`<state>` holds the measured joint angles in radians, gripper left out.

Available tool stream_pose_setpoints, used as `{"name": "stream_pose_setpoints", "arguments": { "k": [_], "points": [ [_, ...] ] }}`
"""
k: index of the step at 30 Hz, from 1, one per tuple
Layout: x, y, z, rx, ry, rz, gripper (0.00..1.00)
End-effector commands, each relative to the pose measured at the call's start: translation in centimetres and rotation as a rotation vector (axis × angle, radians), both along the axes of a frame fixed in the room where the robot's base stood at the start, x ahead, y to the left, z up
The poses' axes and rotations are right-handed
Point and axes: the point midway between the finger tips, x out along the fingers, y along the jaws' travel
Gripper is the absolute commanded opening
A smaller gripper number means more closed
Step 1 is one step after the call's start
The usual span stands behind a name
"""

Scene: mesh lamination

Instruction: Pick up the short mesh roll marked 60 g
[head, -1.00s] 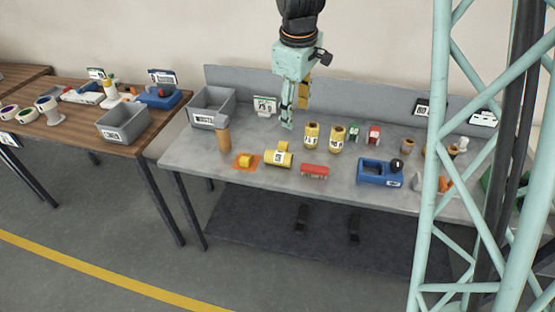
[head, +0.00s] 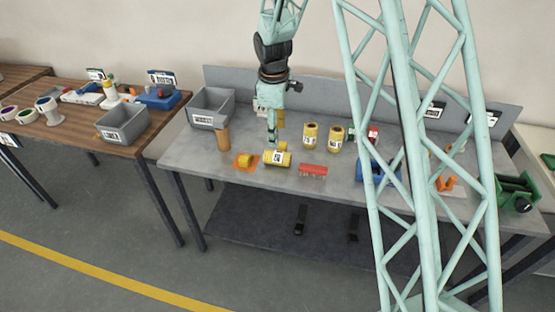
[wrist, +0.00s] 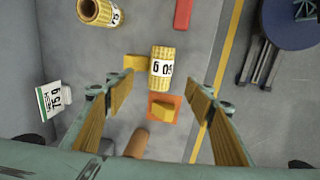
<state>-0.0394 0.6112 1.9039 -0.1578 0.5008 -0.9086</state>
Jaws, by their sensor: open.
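The short yellow mesh roll marked 60 g (wrist: 162,72) lies on its side on the grey bench, its white label facing up in the wrist view. The same labelled roll shows in the head view (head: 277,159). A small yellow piece (wrist: 135,62) sits against its side. My gripper (wrist: 161,92) is open and empty, its two yellow-padded fingers spread to either side of the roll in the picture. In the head view my gripper (head: 272,143) hangs just above and behind the roll. The gap between fingertips and roll is hard to judge.
An orange pad (wrist: 153,103) with a yellow block lies beside the roll. A brown cylinder (head: 222,139) stands to the left, a red block (head: 313,170) lies to the right. Two yellow rolls (head: 311,136) stand behind. A 75 g card (wrist: 52,99) stands at the back.

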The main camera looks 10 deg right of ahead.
Motion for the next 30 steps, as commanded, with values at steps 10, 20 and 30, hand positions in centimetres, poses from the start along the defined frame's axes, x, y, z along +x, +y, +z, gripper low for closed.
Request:
{"name": "stream_pose_setpoints", "arguments": {
  "k": [10, 20, 30],
  "points": [
    [0.0, 0.0, -0.1, 0.0, 0.0, 0.002, 0.49],
    [0.2, -0.1, -1.8, 0.0, 0.004, 0.001, 0.49],
    [0.7, -0.4, -5.8, 0.0, 0.002, 0.002, 0.49]
  ]
}}
